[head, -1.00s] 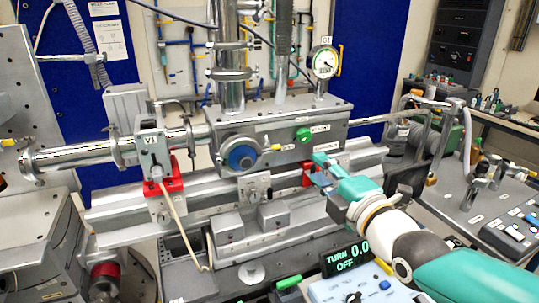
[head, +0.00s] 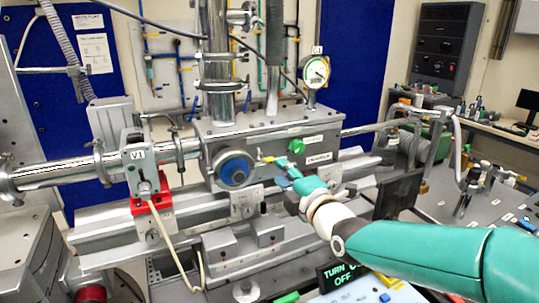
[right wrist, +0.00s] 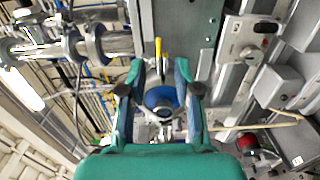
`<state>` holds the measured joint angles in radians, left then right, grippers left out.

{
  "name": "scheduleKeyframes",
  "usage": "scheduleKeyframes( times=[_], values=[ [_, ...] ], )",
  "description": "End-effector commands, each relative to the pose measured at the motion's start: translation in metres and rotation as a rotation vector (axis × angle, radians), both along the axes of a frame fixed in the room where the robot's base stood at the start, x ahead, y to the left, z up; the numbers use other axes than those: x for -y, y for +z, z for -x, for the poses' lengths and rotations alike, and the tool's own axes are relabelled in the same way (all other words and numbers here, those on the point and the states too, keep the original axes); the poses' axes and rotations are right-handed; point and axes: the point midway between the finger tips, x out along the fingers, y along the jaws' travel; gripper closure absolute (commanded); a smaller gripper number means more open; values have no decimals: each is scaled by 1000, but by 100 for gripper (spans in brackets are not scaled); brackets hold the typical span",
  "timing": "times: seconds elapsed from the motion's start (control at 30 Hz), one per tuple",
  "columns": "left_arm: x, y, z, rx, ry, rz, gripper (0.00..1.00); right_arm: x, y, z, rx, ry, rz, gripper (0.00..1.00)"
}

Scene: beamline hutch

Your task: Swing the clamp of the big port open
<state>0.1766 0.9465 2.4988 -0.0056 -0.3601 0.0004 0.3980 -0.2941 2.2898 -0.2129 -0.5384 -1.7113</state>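The big port (head: 235,170) is a round blue-faced flange in a metal ring on the front of the grey chamber. A yellow-tipped lever (head: 268,160), apparently part of its clamp, sticks out on the port's right. My right gripper (head: 281,172) is at the port's right, close to the lever. In the right wrist view its fingers (right wrist: 160,68) are spread with nothing held, the blue port (right wrist: 160,97) shows between them and the yellow lever (right wrist: 158,48) is just beyond the tips. I cannot tell whether they touch. My left gripper is not in view.
A green knob (head: 296,146) is on the chamber front, above my right gripper. A valve on a red block (head: 151,202) stands left of the port, with a cable hanging down. A steel rail (head: 100,222) runs below. A pressure gauge (head: 316,70) stands above the chamber.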

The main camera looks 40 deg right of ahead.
Motion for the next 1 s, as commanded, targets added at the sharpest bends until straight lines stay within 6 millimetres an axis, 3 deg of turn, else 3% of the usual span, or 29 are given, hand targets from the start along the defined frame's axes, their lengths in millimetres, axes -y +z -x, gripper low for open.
scheduleKeyframes(
  times=[0.2,0.4,0.83,1.0],
  values=[
    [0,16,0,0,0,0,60,13,2,-41,-3,0,-2,68],
    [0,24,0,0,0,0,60,21,2,-64,0,-1,0,68],
    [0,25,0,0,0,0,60,24,0,-72,1,-3,0,68],
    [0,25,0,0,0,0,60,24,0,-72,1,-3,-1,94]
  ],
)
